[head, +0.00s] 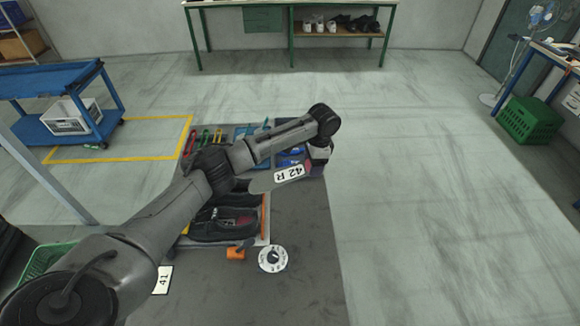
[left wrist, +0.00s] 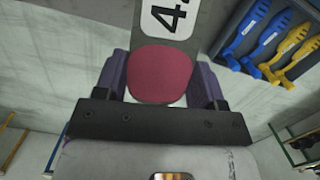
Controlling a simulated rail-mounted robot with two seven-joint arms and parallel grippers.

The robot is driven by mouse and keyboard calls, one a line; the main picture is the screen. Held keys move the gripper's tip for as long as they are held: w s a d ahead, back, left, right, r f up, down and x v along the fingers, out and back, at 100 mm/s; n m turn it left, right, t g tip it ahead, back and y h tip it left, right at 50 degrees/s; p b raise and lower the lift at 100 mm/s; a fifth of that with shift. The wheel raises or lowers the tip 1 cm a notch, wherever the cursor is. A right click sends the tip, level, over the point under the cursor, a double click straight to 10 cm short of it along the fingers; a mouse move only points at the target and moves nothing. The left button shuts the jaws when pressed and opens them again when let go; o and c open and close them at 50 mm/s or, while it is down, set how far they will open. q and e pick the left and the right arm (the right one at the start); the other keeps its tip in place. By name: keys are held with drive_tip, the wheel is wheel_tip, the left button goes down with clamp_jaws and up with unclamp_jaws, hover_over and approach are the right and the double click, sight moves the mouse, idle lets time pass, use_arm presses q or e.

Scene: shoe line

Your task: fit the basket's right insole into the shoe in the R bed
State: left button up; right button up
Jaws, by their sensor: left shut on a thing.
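My left gripper (head: 314,163) is shut on a grey insole (head: 262,183) marked "42 R" and holds it above the bench. In the left wrist view, the insole's pink-red end pad (left wrist: 158,76) sits between the purple fingers of my left gripper (left wrist: 160,72). Black shoes (head: 222,224) lie on the bench below my left forearm, partly hidden by it. I cannot tell which bed is marked R. A green basket (head: 42,260) shows at the lower left, mostly hidden by my left arm. My right gripper is not in view.
A round white dial (head: 272,259) and a card marked "41" (head: 163,280) lie on the dark bench (head: 300,290). Blue and yellow tools (left wrist: 265,40) lie in a tray near the gripper. The bench's right part is clear.

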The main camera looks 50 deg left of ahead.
use_arm(q)
drive_tip(key=s+a+f+m+t+h+b, duration=0.1)
drive_tip(key=s+a+f+t+b, duration=0.1)
drive_tip(key=s+a+f+b, duration=0.5)
drive_tip(key=s+a+f, duration=0.1)
drive_tip(key=a, duration=0.4)
drive_tip(key=shift+s+a+m+t+h, duration=0.25)
drive_tip(key=shift+m+t+h, duration=0.05)
drive_tip(key=shift+m+t, duration=0.1)
drive_tip(key=shift+s+a, duration=0.15)
drive_tip(key=shift+s, duration=0.05)
drive_tip(key=shift+s+a+f+p, duration=0.4)
drive_tip(key=shift+s+a+f, duration=0.2)
drive_tip(key=shift+s, duration=0.2)
drive_tip(key=shift+s+a+f+p, duration=0.45)
drive_tip(key=shift+s+f, duration=0.1)
drive_tip(key=shift+s, duration=0.2)
drive_tip(key=shift+g+y, duration=0.5)
drive_tip(key=shift+g, duration=0.3)
drive_tip(key=s+a+f+p, duration=0.1)
drive_tip(key=s+a+f, duration=0.1)
drive_tip(key=s, duration=0.1)
drive_tip(key=s+a+f+p, duration=0.1)
drive_tip(key=shift+s+a+f+p, duration=0.2)
drive_tip(key=shift+s+f+p, duration=0.05)
drive_tip(key=shift+s+p, duration=0.15)
drive_tip(key=shift+f, duration=0.15)
